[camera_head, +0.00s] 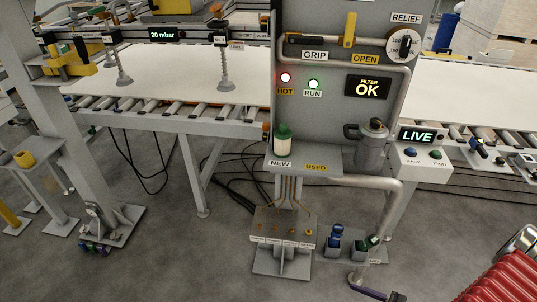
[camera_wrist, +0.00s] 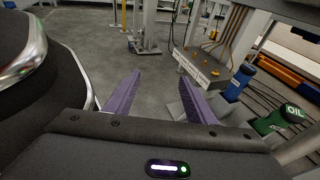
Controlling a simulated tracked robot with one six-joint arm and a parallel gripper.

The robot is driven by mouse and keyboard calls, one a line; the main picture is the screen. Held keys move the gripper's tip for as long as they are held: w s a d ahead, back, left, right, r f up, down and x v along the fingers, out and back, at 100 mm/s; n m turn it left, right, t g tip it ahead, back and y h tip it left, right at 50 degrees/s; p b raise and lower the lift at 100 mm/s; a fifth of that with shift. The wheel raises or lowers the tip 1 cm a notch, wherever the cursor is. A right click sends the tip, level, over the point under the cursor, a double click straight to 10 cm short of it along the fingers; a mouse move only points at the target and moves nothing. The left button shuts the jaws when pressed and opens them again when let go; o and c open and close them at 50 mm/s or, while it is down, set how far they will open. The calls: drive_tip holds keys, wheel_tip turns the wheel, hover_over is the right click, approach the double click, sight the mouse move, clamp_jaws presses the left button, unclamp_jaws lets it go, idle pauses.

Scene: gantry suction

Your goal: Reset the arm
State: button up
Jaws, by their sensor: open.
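My gripper (camera_wrist: 160,77) shows in the wrist view as two purple fingers spread wide apart. It is open, with only grey floor visible between the fingertips. It is low, near the service stand, and holds nothing. In the wrist view a blue can (camera_wrist: 240,82) and a green can marked OIL (camera_wrist: 279,120) stand to the right of the fingers. In the head view only a small purple part of my gripper shows at the bottom edge, below the blue can (camera_head: 336,233) and the green can (camera_head: 373,241).
A grey control panel (camera_head: 340,125) stands at centre, with a red HOT lamp and green RUN lamp. Its shelf (camera_head: 318,172) holds a green-topped white cylinder. A fitting plate (camera_head: 284,226) is below. A roller conveyor (camera_head: 185,117) runs behind. Grey floor (camera_head: 165,270) is clear at lower left.

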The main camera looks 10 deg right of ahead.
drive_tip(key=s+a+r+n+g+h, duration=0.1)
drive_tip(key=a+r+n+g+h, duration=0.2)
drive_tip(key=r+n, duration=0.45)
drive_tip(key=a+r+n+g+h, duration=0.1)
drive_tip(key=r+n+g+h, duration=0.3)
drive_tip(key=r, duration=0.7)
drive_tip(key=s+a+r+n+g+h, duration=0.15)
drive_tip(key=r+n+g, duration=0.25)
drive_tip(key=r+n, duration=0.4)
drive_tip(key=a+r+n+t+h, duration=0.1)
drive_tip(key=a+r+n+t, duration=0.2)
drive_tip(key=a+r, duration=0.3)
drive_tip(key=a+r+n+t+h, duration=0.2)
drive_tip(key=a+r, duration=0.4)
drive_tip(key=r, duration=0.7)
drive_tip(key=shift+a+r+n+t, duration=0.15)
drive_tip(key=shift+a+n+t, duration=0.1)
drive_tip(key=shift+n+t, duration=0.6)
drive_tip(key=shift+w, duration=0.1)
